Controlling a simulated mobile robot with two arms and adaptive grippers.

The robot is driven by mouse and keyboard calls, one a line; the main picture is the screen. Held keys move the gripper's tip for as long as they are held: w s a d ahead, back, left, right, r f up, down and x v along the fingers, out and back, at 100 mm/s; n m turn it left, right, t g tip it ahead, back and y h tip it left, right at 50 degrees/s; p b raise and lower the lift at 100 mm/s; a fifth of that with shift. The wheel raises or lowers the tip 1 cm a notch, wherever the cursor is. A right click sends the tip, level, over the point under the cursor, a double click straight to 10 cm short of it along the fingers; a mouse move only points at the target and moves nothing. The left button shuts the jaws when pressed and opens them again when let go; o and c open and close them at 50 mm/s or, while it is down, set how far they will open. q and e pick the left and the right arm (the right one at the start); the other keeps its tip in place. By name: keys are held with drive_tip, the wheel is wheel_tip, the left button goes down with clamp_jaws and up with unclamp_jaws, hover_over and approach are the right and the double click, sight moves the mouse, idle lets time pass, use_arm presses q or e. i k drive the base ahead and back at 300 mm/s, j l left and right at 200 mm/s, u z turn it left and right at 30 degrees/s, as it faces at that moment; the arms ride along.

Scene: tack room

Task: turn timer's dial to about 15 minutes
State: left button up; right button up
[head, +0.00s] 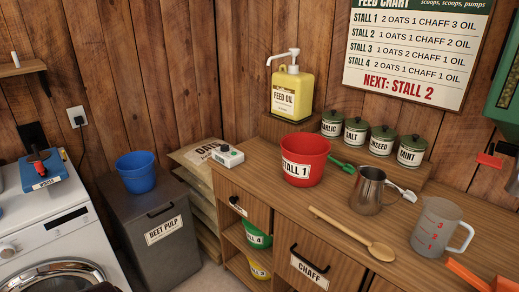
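The timer (228,155) appears to be the small white box at the left end of the wooden counter, beside the red Stall 1 bucket. A small round dial shows on it, with some green and dark parts. Its marks and pointer are too small to read, so I cannot tell its setting.
The red Stall 1 bucket (304,160) stands right of the timer. A metal jug (368,190), a wooden spoon (350,233) and a clear measuring jug (437,228) are farther right. The yellow feed oil pump bottle (291,92) stands behind. A blue bucket (136,172) is at left.

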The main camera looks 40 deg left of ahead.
sight(225, 148)
drive_tip(key=u, duration=1.6)
drive_tip(key=i+z, duration=0.1)
